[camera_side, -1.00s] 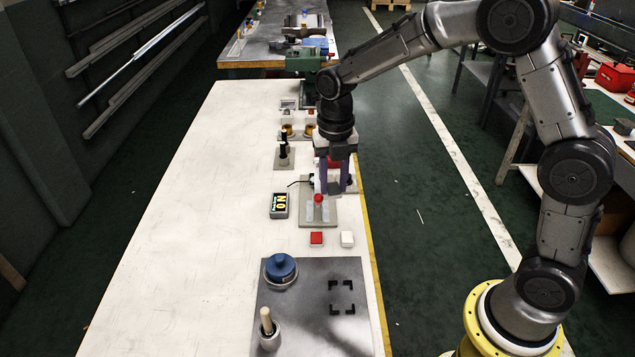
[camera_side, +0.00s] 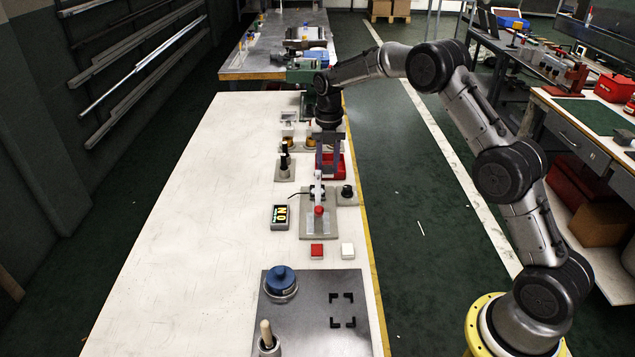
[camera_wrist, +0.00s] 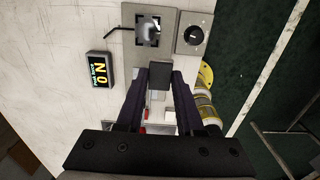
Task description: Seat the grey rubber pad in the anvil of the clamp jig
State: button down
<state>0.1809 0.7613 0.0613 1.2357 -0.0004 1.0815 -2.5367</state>
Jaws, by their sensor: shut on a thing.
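The grey rubber pad (camera_wrist: 160,75) is a dark, flat block held between the fingertips of my gripper (camera_wrist: 159,82) in the wrist view. In the side view my gripper (camera_side: 329,166) is shut above the bench near the clamp jig; the pad cannot be made out there. The clamp jig (camera_side: 318,222) has a grey base plate, a white upright part and a red tip. In the wrist view its plate (camera_wrist: 170,58) carries a square seat with black corners, which looks like the anvil (camera_wrist: 148,30). The pad is apart from this seat in the picture; its height above the plate is unclear.
A lit display (camera_side: 280,217) stands left of the jig, and a black knob (camera_side: 347,191) on a plate to its right. A red bin (camera_side: 338,172) is behind. Red (camera_side: 317,251) and white (camera_side: 347,250) blocks sit in front. The bench's left side is clear.

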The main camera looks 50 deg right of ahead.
jog(key=w+f, duration=0.1)
jog(key=f, duration=0.1)
jog(key=w+f, duration=0.3)
jog(key=shift+w+d+f, duration=0.2)
jog(key=shift+d+f, duration=0.15)
jog(key=shift+f, duration=1.5)
jog(key=shift+f, duration=0.15)
jog(key=c, duration=0.5)
grip_release()
jog(key=shift+c, duration=0.2)
